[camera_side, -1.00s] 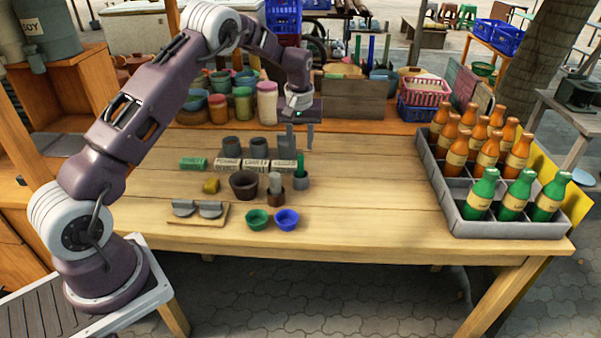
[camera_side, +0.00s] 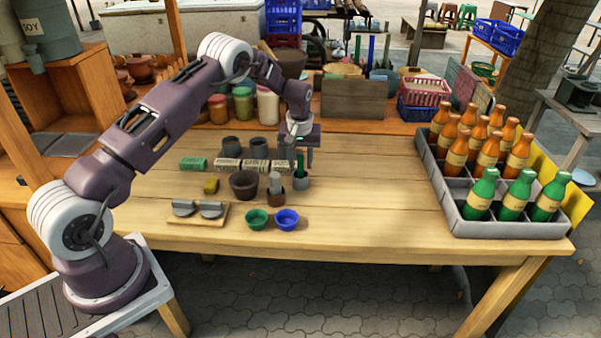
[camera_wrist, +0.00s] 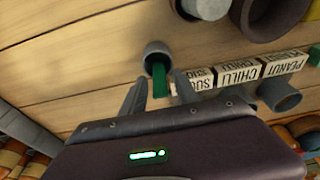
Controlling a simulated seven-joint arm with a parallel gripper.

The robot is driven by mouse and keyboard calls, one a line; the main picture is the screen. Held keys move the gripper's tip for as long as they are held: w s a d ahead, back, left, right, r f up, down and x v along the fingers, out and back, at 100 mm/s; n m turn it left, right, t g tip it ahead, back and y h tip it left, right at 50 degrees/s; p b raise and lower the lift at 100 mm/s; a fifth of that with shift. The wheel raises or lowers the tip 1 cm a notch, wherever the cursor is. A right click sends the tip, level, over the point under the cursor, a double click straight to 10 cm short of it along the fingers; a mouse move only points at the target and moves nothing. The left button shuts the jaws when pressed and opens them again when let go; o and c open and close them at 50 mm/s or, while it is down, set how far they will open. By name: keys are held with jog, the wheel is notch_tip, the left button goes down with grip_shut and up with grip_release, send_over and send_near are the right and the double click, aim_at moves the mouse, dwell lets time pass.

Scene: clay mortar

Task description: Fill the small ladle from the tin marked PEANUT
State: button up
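The small ladle appears to be the green-handled tool (camera_wrist: 159,80) standing in a small grey cup (camera_wrist: 154,50); its bowl is hidden in the cup. In the side view the green handle (camera_side: 300,161) shows beside my gripper (camera_side: 303,158), which is low over the cup. In the wrist view my gripper (camera_wrist: 158,98) is open, with a finger on each side of the handle and gaps visible. The PEANUT label block (camera_wrist: 287,62) is at the right end of the label row. In the side view a dark tin (camera_side: 231,146) stands behind the left label (camera_side: 228,165).
A brown mortar (camera_side: 243,184), a brown cup with a pale pestle (camera_side: 276,186) and green (camera_side: 257,219) and blue (camera_side: 287,219) bowls stand near. CHILLI (camera_wrist: 236,73) and partly hidden SUG labels adjoin PEANUT. A bottle crate (camera_side: 475,214) is right; the table between is clear.

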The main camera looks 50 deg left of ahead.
grip_shut()
jog(key=shift+r, duration=3.55)
jog(key=shift+a, duration=0.1)
jog(key=s+a+r+y, duration=0.1)
jog(key=s+a+r, duration=0.15)
jog(key=a, duration=0.55)
jog(key=s+a+r+y, duration=0.1)
jog(key=s+a, duration=0.2)
jog(key=a, duration=0.6)
jog(key=s+a+r+y, duration=0.1)
jog(key=s+a+r, duration=0.15)
jog(key=a, duration=0.55)
jog(key=shift+t, duration=0.4)
jog(key=shift+s+d+f, duration=0.1)
jog(key=shift+s+f, duration=0.05)
jog(key=shift+f, duration=4.3)
